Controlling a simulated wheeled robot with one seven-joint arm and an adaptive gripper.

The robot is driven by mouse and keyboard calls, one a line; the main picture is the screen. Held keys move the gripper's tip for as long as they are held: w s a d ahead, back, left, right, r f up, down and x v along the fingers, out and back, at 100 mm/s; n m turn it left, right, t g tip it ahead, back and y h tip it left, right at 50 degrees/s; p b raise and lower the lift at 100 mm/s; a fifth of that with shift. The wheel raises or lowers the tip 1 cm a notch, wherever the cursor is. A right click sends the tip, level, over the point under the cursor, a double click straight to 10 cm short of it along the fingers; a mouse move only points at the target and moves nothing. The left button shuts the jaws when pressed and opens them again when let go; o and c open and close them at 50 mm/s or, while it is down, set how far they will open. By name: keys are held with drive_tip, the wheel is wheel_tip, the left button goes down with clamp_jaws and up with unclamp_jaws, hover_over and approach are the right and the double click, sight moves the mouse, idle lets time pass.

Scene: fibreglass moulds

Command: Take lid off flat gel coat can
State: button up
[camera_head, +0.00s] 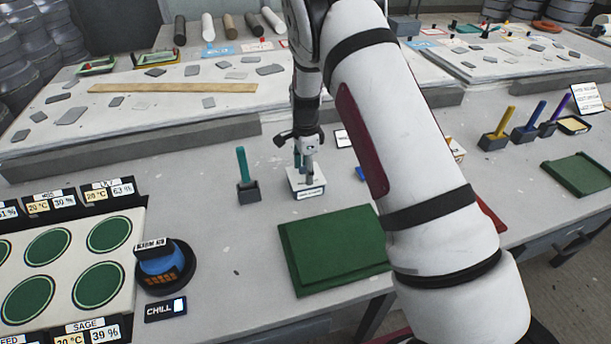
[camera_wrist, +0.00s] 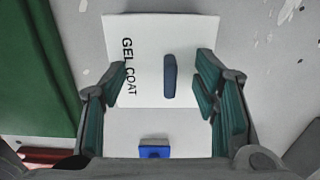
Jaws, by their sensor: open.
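The flat white gel coat can (camera_head: 308,190) stands on the grey bench, below my gripper (camera_head: 308,172). In the wrist view its white lid (camera_wrist: 140,38) reads "GEL COAT" and carries an upright dark blue-grey handle (camera_wrist: 169,76). My gripper (camera_wrist: 162,84) is open, with one green-padded finger on each side of the handle. There are visible gaps between the fingers and the handle in that view. The lid appears to sit on the can. A small blue block (camera_wrist: 154,148) shows at the can's near side; I cannot tell what it belongs to.
A teal-handled tool in a dark holder (camera_head: 248,186) stands left of the can. A green mat (camera_head: 335,248) lies in front of it. A blue-topped round device (camera_head: 162,266) and a panel of green discs (camera_head: 72,262) are at left.

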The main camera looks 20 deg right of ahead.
drive_tip(key=shift+s+f, duration=0.1)
drive_tip(key=shift+f, duration=0.15)
drive_tip(key=c, duration=0.6)
